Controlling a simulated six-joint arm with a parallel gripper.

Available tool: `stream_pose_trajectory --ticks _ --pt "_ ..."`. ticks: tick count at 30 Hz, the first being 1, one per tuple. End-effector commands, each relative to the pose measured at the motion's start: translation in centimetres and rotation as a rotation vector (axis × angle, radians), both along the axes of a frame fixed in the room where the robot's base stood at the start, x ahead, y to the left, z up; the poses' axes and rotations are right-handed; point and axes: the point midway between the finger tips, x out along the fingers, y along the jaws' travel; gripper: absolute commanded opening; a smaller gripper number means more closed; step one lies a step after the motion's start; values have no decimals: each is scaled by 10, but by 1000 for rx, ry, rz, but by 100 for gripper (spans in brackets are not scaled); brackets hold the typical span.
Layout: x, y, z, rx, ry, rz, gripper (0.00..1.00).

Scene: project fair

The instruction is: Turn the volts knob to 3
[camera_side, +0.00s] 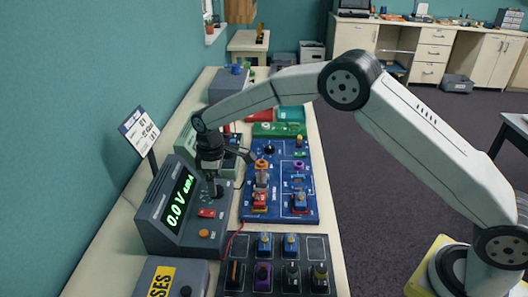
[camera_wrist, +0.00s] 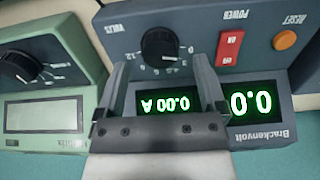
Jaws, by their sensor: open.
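The grey Brackenvolt power supply (camera_side: 160,225) stands on the bench, its green display (camera_side: 181,200) reading 0.0 V. In the wrist view, which is upside down, the black volts knob (camera_wrist: 165,46) sits on its panel beside the VOLTS label, with a number scale around it. My gripper (camera_wrist: 162,66) is open, its two fingers apart just short of the knob, one toward each side. I cannot tell whether they touch it. In the side view my gripper (camera_side: 214,190) points down over the supply's panel and hides the knob.
A red power switch (camera_wrist: 230,47) and an orange reset button (camera_wrist: 285,39) share the panel. A green meter (camera_wrist: 45,85) with a black dial stands close beside it. A blue circuit board (camera_side: 278,210) and a dark knob board (camera_side: 277,265) lie near. A sign (camera_side: 139,130) stands behind.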

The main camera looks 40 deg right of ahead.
Motion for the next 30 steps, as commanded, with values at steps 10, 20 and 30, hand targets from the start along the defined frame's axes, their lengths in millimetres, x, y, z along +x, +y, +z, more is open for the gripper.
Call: stream_pose_trajectory --ticks 10,20,30 --pt "0 0 -25 0 -1 0 90" --pt "0 0 -25 0 -1 0 71" --pt "0 0 -25 0 -1 -2 0"
